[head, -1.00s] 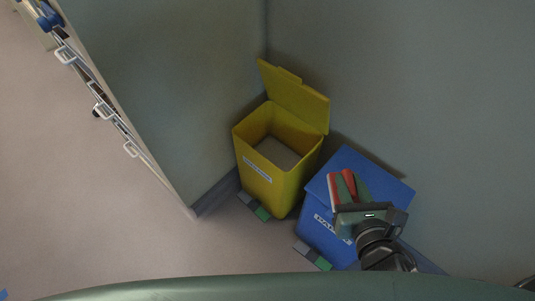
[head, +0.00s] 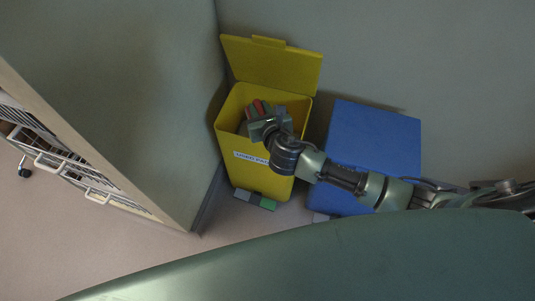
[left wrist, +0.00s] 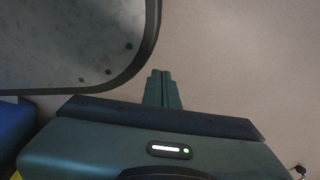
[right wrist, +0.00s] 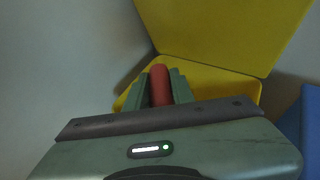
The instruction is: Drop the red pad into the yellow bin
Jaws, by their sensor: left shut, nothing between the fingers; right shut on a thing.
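The yellow bin (head: 232,146) stands in the corner with its lid (head: 285,67) raised against the wall. My right gripper (head: 257,107) is over the bin's open mouth, shut on the red pad (head: 262,105). In the right wrist view the red pad (right wrist: 160,85) sits between the two green fingers, with the yellow bin (right wrist: 212,82) beyond and below it. My gripper and arm hide part of the bin's opening and label. My left gripper (left wrist: 162,75) is shut and empty in the left wrist view, over plain floor; it is not in the head view.
A blue bin (head: 375,135) with a closed lid stands right of the yellow one, partly behind my right arm. A pedal (head: 255,199) sticks out at the yellow bin's foot. A wall end and a rack with white handles (head: 60,165) are at the left.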

